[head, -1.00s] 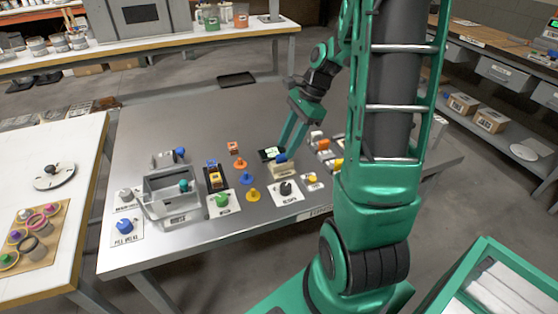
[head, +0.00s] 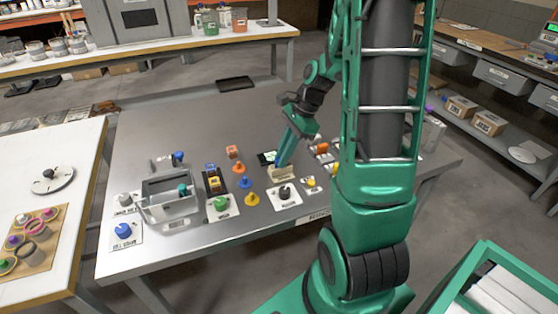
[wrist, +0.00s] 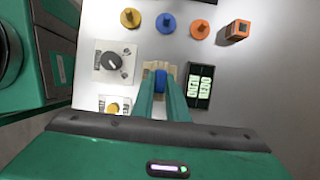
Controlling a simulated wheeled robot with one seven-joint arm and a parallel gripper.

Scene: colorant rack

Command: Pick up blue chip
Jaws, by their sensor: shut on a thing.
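A small blue chip (wrist: 161,79) shows between my fingertips in the wrist view, at a beige holder (wrist: 146,72). My gripper (wrist: 162,88) is shut on it, one green finger on each side. In the head view my gripper (head: 279,162) points down at the beige holder (head: 283,173), low over the grey table; the fingers hide most of the chip there. I cannot tell whether the chip is still seated in the holder.
Orange, blue (wrist: 166,23) and yellow (wrist: 130,18) pegs line up beyond. A black knob panel (wrist: 114,62) is at left. The table's back (head: 200,110) is clear.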

